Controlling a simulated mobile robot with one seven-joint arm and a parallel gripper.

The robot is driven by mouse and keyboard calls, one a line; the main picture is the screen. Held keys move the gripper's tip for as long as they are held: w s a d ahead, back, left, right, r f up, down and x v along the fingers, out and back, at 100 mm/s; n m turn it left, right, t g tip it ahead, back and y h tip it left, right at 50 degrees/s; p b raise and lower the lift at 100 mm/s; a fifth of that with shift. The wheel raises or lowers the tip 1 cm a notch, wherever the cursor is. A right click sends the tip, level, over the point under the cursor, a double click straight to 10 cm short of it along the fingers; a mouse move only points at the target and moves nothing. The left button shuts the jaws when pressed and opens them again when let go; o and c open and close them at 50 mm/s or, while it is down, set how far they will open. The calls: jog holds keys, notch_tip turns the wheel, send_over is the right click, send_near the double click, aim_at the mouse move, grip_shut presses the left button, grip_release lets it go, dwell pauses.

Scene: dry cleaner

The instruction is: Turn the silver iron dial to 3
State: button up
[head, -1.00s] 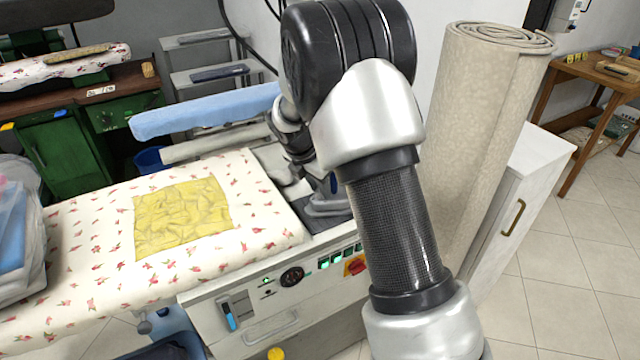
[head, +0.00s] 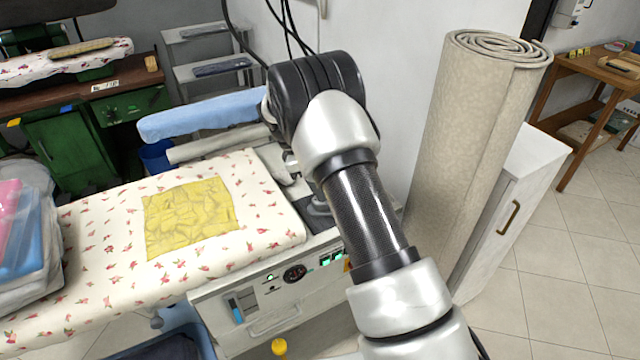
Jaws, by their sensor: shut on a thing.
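The silver iron (head: 318,208) stands at the right end of the ironing table, on the dark rest beside the padded top. Only a small grey part of it shows past my arm. Its dial and the number it points to are hidden. My arm reaches over the iron from the lower right. My gripper is hidden behind the arm's black and silver links, so its fingers and what they touch do not show.
A yellow cloth (head: 193,215) lies on the floral ironing top (head: 100,245). A blue sleeve board (head: 200,118) is behind it. A rolled carpet (head: 475,150) and white cabinet (head: 508,205) stand close on the right. Plastic-wrapped clothes (head: 28,225) are at left.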

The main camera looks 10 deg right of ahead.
jog(key=shift+w+m+g, duration=0.15)
jog(key=shift+m+g, duration=0.15)
jog(key=shift+m, duration=0.6)
jog(key=o, duration=1.1)
jog(key=shift+c, duration=0.2)
jog(key=p+v, duration=0.2)
jog(key=v, duration=1.5)
jog(key=shift+d+r, duration=0.15)
jog(key=shift+r, duration=0.15)
jog(key=shift+w, duration=0.1)
